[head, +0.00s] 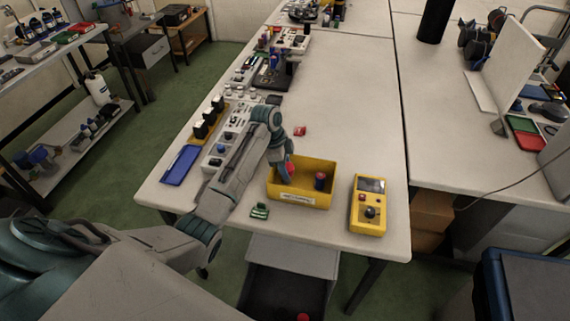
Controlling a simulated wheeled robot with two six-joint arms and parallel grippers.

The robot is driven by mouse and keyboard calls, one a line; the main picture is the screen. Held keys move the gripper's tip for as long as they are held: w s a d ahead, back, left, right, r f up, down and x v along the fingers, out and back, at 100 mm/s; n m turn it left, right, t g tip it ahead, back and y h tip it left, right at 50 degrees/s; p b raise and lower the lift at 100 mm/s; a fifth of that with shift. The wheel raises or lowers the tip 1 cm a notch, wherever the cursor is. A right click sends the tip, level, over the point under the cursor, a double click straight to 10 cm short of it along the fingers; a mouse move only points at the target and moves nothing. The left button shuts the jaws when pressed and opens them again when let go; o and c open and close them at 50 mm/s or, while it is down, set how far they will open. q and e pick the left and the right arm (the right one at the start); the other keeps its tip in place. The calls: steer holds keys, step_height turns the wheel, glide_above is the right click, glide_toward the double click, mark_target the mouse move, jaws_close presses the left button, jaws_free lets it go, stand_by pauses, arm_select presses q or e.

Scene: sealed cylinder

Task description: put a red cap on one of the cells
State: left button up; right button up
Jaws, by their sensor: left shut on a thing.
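My left gripper (287,173) points down over the left part of the yellow bin (301,200). It is shut on a small red thing (290,166), which looks like a red cap; the fingers partly hide it. A small dark blue and red cylinder (320,181), which looks like a cell, stands in the right part of the bin, apart from the gripper. Whether other cells are in the bin is hidden by its walls and my gripper. My right gripper is not in view.
A yellow handheld device (369,204) lies right of the bin. A small green part (260,211) is at its front left, and a red object (299,131) lies behind it. A blue tray (180,165) is at the table's left edge. The table behind the device is clear.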

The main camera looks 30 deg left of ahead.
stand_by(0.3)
arm_select(q)
steer(key=o, duration=1.5)
steer(key=shift+r+p, duration=3.5)
steer(key=shift+p, duration=0.25)
steer(key=shift+f, duration=0.1)
